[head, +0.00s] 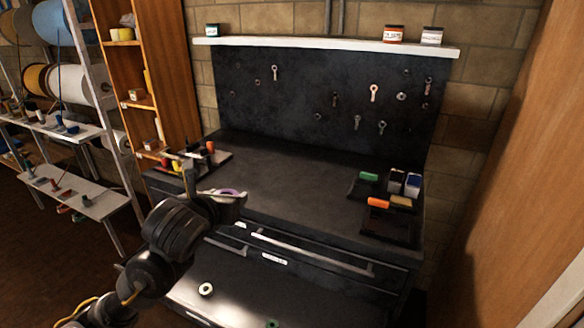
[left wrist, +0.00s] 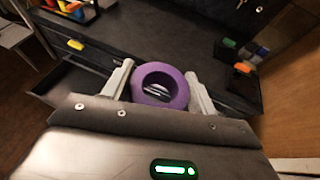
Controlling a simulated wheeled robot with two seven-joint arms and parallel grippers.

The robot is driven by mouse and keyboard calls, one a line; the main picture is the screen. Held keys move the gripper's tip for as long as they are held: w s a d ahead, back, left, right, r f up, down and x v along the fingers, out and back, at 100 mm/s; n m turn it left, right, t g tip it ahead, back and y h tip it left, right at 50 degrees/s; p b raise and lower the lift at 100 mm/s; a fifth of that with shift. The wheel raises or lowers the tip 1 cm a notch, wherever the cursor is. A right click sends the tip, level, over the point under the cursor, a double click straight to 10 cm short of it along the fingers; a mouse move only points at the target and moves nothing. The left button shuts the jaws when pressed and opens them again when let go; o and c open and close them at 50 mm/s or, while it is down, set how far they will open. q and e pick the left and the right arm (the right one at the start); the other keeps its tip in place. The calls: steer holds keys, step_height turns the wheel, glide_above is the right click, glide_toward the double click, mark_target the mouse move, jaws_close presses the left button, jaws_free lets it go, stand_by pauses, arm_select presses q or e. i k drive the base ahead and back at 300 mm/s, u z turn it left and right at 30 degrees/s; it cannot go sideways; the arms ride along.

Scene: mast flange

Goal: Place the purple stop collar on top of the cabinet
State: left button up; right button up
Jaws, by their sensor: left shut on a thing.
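The purple stop collar (head: 229,192) is a thick ring. In the left wrist view the collar (left wrist: 147,101) sits between both fingers, its hole facing the camera. My left gripper (head: 220,195) is shut on it, near the front left of the black cabinet (head: 285,185). The collar appears raised, overlapping the cabinet's front edge in the head view; its exact height and any contact with the top are unclear. The cabinet's dark top also shows in the left wrist view (left wrist: 165,40). My right gripper is in neither view.
A dark tray with small coloured parts (head: 217,160) is on the cabinet's left; dark holders with green and orange items (head: 390,236) are on its right. The top's middle is clear. A pale ring (head: 206,289) lies on a lower dark surface in front. A pegboard (head: 300,95) stands behind.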

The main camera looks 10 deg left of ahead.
mark_target(294, 177)
steer(key=z, duration=0.15)
steer(key=i, duration=0.9)
steer(key=z, duration=0.1)
